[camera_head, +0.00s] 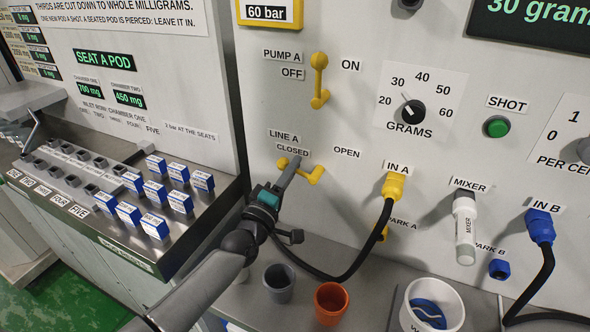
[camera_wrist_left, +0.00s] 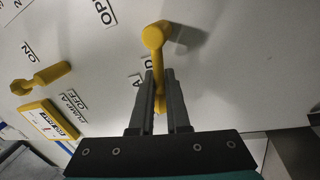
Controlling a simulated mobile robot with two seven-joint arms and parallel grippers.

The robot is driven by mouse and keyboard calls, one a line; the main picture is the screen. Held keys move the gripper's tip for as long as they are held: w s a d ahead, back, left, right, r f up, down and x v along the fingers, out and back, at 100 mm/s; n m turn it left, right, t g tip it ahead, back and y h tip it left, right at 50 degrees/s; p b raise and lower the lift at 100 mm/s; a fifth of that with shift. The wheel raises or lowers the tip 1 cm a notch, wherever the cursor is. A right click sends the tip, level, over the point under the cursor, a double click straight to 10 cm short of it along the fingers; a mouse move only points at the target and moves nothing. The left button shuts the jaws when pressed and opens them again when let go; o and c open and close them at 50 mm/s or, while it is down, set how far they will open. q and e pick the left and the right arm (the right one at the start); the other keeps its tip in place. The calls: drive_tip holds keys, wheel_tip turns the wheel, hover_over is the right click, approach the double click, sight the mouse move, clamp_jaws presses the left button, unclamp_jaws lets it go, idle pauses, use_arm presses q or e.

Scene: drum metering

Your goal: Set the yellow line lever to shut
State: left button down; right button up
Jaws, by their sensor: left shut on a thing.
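The yellow line lever (camera_head: 315,175) is on the upright panel, under the LINE A, CLOSED and OPEN labels. It lies roughly sideways, with one end at the CLOSED side and the other reaching toward OPEN. My left gripper (camera_head: 291,170) reaches up to it from below left. In the left wrist view, the gripper (camera_wrist_left: 161,95) has its two dark fingers shut on one end of the lever (camera_wrist_left: 158,55), and the rounded other end shows beyond the fingertips. The fingers hide part of the lever in the head view. My right gripper is not in view.
The yellow PUMP A lever (camera_head: 319,80) is just above. The IN A plug (camera_head: 393,187) with its black cable is close on the right. A grey cup (camera_head: 279,283) and an orange cup (camera_head: 331,303) stand below. Blue-and-white pods (camera_head: 155,190) sit on the left bench.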

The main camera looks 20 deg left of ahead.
use_arm(q)
drive_tip(key=shift+a+f+n+y+b, duration=0.1)
drive_tip(key=shift+f+n+y+b, duration=0.15)
drive_tip(key=shift+n, duration=0.6)
drive_tip(key=shift+a+f+n+y+b, duration=0.1)
drive_tip(key=shift+f+n+y+b, duration=0.15)
drive_tip(key=shift+n, duration=0.6)
drive_tip(key=c, duration=0.9)
unclamp_jaws()
drive_tip(key=shift+f, duration=0.15)
drive_tip(key=s+f, duration=0.3)
drive_tip(key=s, duration=1.2)
drive_tip(key=shift+a, duration=0.2)
